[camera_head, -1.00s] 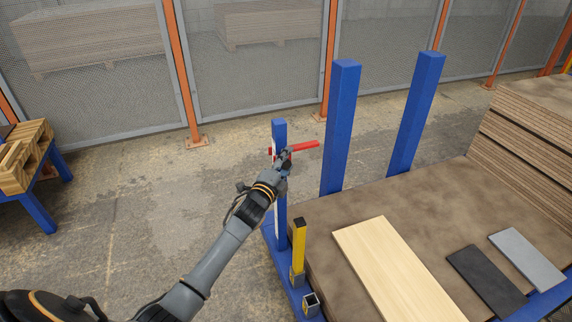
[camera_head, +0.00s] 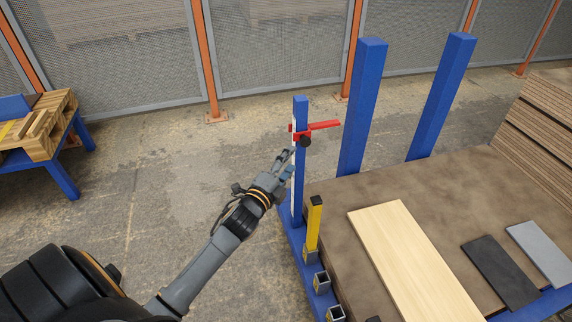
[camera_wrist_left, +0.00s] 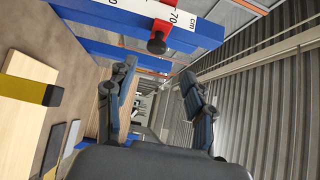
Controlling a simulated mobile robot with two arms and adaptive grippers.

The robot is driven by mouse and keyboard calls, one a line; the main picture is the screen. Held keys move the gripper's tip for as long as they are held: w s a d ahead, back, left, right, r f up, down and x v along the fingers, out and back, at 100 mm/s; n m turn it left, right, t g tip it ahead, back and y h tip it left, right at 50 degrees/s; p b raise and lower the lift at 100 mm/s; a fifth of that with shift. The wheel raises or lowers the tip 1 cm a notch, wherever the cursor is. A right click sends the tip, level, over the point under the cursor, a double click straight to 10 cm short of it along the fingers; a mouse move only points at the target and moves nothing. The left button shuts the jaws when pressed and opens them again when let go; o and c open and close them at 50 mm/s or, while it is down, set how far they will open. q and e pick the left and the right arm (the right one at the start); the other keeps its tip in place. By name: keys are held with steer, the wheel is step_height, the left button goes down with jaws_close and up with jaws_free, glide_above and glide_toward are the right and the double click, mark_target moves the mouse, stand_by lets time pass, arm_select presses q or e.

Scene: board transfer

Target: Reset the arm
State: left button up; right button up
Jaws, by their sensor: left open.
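My left gripper (camera_head: 285,164) is open and empty in the head view, beside the blue measuring post (camera_head: 299,175) and just left of it. A red slider with an arm pointing right (camera_head: 322,125) and a black knob (camera_head: 305,141) sits near the post's top, above my fingertips. In the left wrist view my two fingers (camera_wrist_left: 160,98) stand apart with nothing between them. The black knob (camera_wrist_left: 156,43) and the white cm scale (camera_wrist_left: 181,18) show ahead of them. My right gripper is not in view.
A wooden board (camera_head: 410,255), a dark board (camera_head: 500,272) and a grey board (camera_head: 541,250) lie on the brown stack top (camera_head: 440,192). A yellow post (camera_head: 314,223) and tall blue posts (camera_head: 362,105) stand at its edge. Bare floor (camera_head: 160,200) lies to the left.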

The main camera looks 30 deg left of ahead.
arm_select(q)
steer(key=shift+s, duration=0.55)
